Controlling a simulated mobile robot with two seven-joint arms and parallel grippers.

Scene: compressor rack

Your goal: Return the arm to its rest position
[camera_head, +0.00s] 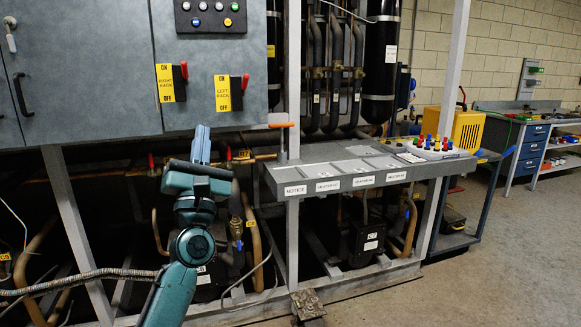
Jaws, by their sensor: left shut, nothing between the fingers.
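My left arm (190,240) rises from the bottom of the view, left of centre, and its teal links point up and away from me. My left gripper (201,143) is at its top end, with the fingers upward and together, and nothing shows between them. It is in front of the compressor rack (100,70), below the grey cabinet and left of the grey shelf. Contact with the rack cannot be made out. My right gripper is not in this view.
A grey shelf (275,180) with labels juts out right of my gripper, with an orange-handled tool (282,126) at its left end. Open floor (510,250) lies at right.

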